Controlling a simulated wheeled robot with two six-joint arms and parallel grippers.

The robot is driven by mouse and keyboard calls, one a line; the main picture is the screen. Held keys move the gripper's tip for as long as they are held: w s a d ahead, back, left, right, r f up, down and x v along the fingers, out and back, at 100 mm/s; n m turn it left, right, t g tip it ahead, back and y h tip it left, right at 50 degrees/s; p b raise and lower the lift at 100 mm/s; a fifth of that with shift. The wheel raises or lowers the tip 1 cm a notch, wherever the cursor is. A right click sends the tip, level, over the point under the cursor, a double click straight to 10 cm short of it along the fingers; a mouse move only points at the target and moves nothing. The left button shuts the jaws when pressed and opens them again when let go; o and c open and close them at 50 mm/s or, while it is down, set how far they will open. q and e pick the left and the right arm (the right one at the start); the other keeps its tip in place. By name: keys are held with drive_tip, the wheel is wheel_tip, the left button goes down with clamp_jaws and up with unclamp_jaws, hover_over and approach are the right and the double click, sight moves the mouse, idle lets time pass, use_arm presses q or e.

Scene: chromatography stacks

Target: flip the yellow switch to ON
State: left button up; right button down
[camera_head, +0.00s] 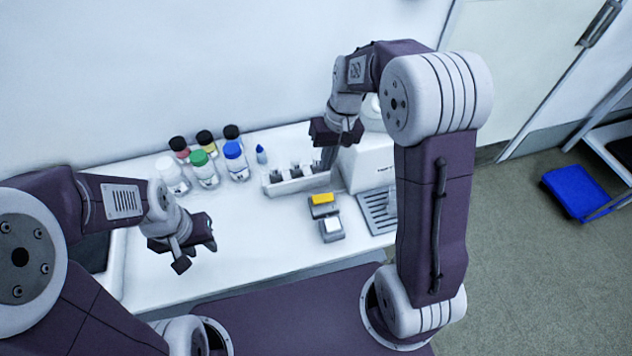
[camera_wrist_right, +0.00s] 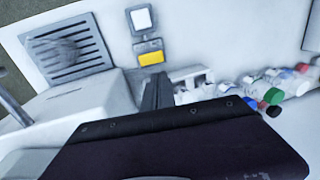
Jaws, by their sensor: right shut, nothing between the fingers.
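The yellow switch (camera_head: 322,199) sits in a small grey housing on the white bench, and it also shows in the right wrist view (camera_wrist_right: 151,58). My right gripper (camera_head: 328,158) is shut and empty, above the bench behind the yellow switch and apart from it. Its dark fingers (camera_wrist_right: 158,92) point toward the switch side in the right wrist view. My left gripper (camera_head: 196,256) is open and empty over the left part of the bench. I cannot read any ON or OFF mark on the switch.
A white switch (camera_head: 332,225) stands just in front of the yellow one. A white rack (camera_head: 297,181) and several capped bottles (camera_head: 204,170) stand behind to the left. A white machine with a grated tray (camera_head: 379,211) stands to the right. The bench front-left is clear.

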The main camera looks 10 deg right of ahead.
use_arm(q)
drive_tip(key=shift+f+b, duration=0.65)
drive_tip(key=shift+b, duration=0.05)
use_arm(e)
approach(315, 199)
drive_tip(key=f, duration=0.4)
drive_tip(key=a+f, duration=0.1)
drive_tip(key=f, duration=0.1)
drive_tip(key=shift+f, duration=0.35)
drive_tip(key=shift+s+a+f, duration=0.1)
drive_tip(key=shift+a+f, duration=0.05)
drive_tip(key=shift+f, duration=0.15)
use_arm(q)
drive_tip(key=shift+s+f, duration=0.1)
drive_tip(key=shift+f, duration=0.05)
drive_tip(key=shift+r, duration=0.2)
use_arm(e)
drive_tip(key=shift+d+r, duration=0.3)
drive_tip(key=shift+d, duration=0.5)
